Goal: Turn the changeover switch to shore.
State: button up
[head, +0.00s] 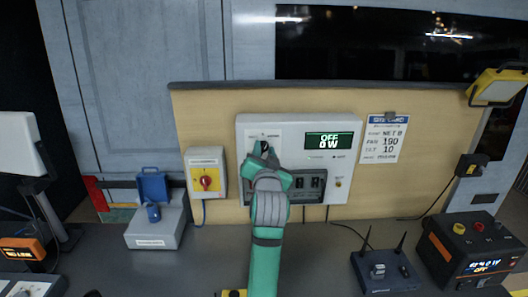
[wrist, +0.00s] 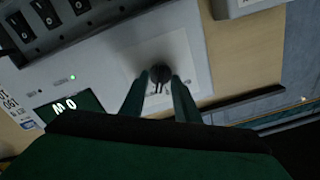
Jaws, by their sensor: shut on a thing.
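The changeover switch is a dark round knob (wrist: 160,72) on a pale square plate (wrist: 185,55) of the white power panel (head: 342,193). My gripper (head: 262,148) is at this plate, at the panel's upper left, and covers most of the knob in the head view. In the wrist view the two green fingers of my gripper (wrist: 159,82) stand one on each side of the knob and are shut on it. The plate's labels are too small to read.
Black breakers (head: 310,184) sit below the switch. A router (head: 385,271) and an orange-black power unit (head: 470,250) are at right.

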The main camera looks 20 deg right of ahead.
jog(key=shift+f+m, duration=0.1)
jog(key=shift+m, duration=1.5)
jog(key=shift+d, duration=0.1)
jog(key=o, duration=1)
jog(key=shift+s, duration=0.15)
jog(key=v, duration=1)
jog(key=shift+s, duration=0.3)
